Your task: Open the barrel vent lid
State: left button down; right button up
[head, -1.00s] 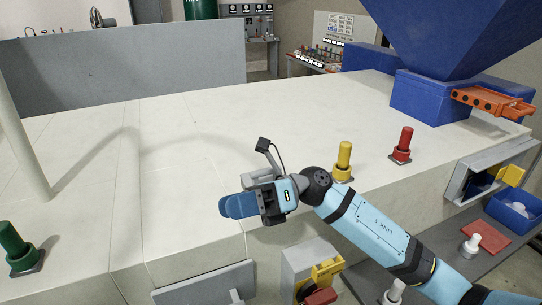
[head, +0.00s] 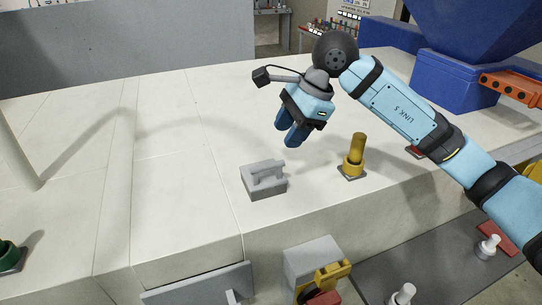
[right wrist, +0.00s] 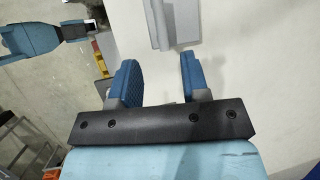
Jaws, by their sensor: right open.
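A grey block with a raised bar handle (head: 264,180) sits on the pale bench top near its front edge; I take it as the vent lid, though no barrel shows clearly under it. It looks closed flat on the top. My right gripper (head: 289,132) hangs above and behind it, fingers pointing down, apart from it. In the right wrist view the two blue fingers (right wrist: 160,62) are spread with nothing between them. A grey piece with a ridge (right wrist: 175,22), probably the same block, shows beyond the fingertips. My left gripper is not seen.
A yellow post (head: 354,158) stands right of the block, close to my right arm. A green post (head: 10,256) is at the lower left. A blue hopper base (head: 450,82) with an orange bracket (head: 512,86) is at the right.

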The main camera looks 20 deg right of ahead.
aim_at(268, 164)
jog(key=p+x, duration=0.1)
jog(key=x, duration=0.7)
jog(key=shift+a+f, duration=0.1)
jog(key=shift+f, duration=0.3)
grip_shut()
